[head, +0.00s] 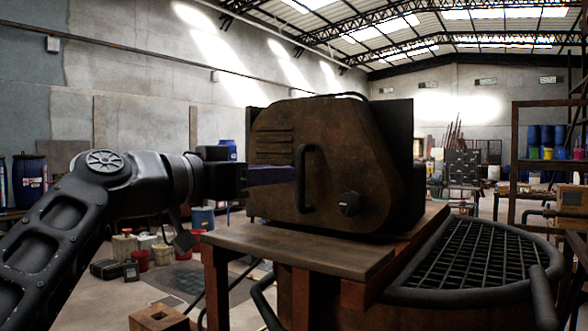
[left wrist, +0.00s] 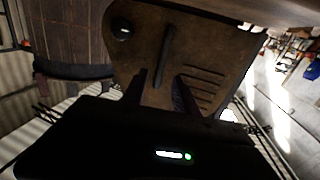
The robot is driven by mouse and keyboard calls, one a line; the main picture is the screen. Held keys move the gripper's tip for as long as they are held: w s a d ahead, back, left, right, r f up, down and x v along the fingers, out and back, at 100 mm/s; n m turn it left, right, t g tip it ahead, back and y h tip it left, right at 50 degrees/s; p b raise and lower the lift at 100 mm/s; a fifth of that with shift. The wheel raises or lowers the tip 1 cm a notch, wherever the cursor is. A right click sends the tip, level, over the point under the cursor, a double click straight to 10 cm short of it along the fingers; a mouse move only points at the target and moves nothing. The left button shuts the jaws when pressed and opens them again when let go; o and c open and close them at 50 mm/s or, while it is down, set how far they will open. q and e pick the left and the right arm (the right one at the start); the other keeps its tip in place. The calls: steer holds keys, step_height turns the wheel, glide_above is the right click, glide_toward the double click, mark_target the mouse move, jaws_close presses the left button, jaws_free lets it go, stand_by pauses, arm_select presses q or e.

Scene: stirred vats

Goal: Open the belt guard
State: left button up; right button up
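The belt guard (head: 350,150) is a rusty brown cover with louvre slots, standing closed against a dark housing on a bench. It carries a dark vertical bar handle (head: 303,180) and a black knob (head: 350,204) at lower right. In the left wrist view the guard (left wrist: 190,45) appears turned round, with the handle (left wrist: 163,50) and knob (left wrist: 122,30) showing. My left gripper (head: 288,175) reaches in from the left, its fingers close to the handle. In the wrist view its fingers (left wrist: 158,88) are apart, one on each side of the handle's line; contact cannot be told. My right gripper is not in view.
The guard stands on a brown bench (head: 300,248). A round vat with a dark grating (head: 470,255) and tube rim lies to the right. Buckets and boxes stand on the floor behind my left arm. A rusty shelf frame (head: 513,160) stands further right.

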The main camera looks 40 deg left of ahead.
mark_target(298, 172)
arm_select(q)
steer(key=w, duration=0.1)
steer(key=w+p, duration=0.1)
steer(key=w, duration=0.1)
steer(key=w+d, duration=0.1)
steer(key=w, duration=0.1)
steer(key=shift+w+p, duration=0.25)
steer(key=shift+p, duration=0.05)
jaws_close()
stand_by(1.1)
